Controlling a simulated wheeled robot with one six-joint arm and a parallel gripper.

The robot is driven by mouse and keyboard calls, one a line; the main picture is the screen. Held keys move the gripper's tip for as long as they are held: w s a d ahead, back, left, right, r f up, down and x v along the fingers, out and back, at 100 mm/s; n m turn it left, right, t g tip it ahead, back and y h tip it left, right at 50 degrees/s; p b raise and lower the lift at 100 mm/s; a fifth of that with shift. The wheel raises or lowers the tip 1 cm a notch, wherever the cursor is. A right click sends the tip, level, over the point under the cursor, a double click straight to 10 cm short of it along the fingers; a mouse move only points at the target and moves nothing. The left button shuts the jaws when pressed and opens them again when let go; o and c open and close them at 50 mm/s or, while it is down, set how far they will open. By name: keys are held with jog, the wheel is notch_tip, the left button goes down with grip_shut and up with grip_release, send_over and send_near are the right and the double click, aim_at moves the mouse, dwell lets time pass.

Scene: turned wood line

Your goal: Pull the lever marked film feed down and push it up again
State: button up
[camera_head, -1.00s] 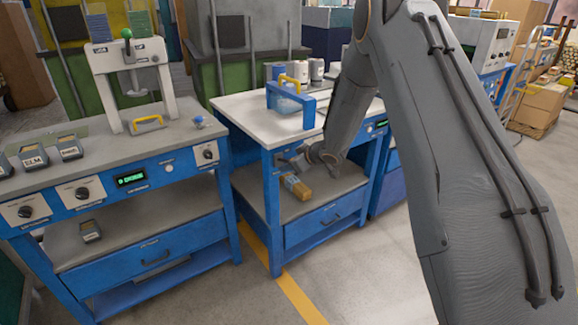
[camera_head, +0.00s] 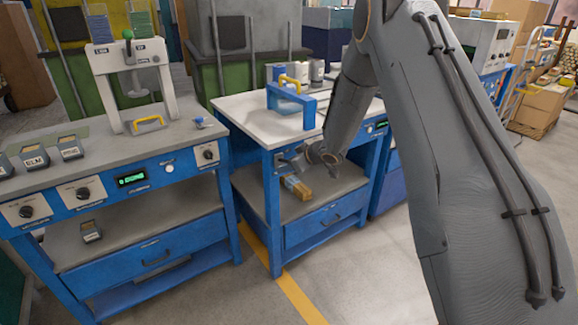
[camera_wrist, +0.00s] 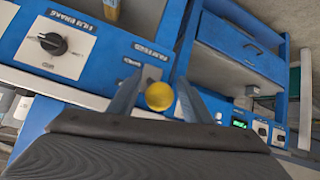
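In the wrist view a round yellow knob (camera_wrist: 159,96), which looks like the end of the film feed lever, sits between the two fingers of my gripper (camera_wrist: 158,98). The fingers stand apart, with a gap showing on each side of the knob. A "film feed" label (camera_wrist: 151,51) is on the blue panel just beyond. The lever's shaft and its angle are hidden behind the knob. In the head view my gripper (camera_head: 292,161) is at the front of the right-hand blue bench (camera_head: 232,108), below its top; the knob cannot be made out there.
A black dial marked film brake (camera_wrist: 53,43) is beside the film feed label. A brown block-like object (camera_head: 297,187) lies on the bench's lower shelf, under my gripper. A blue frame with a yellow handle (camera_head: 291,98) stands on the bench top. A second blue bench (camera_head: 120,213) stands left.

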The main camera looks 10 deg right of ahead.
jog(key=shift+d, duration=0.1)
jog(key=shift+s+d, duration=0.1)
jog(key=shift+s, duration=0.05)
jog(key=v, duration=0.7)
jog(key=shift+s+r, duration=0.15)
jog(key=shift+r, duration=0.05)
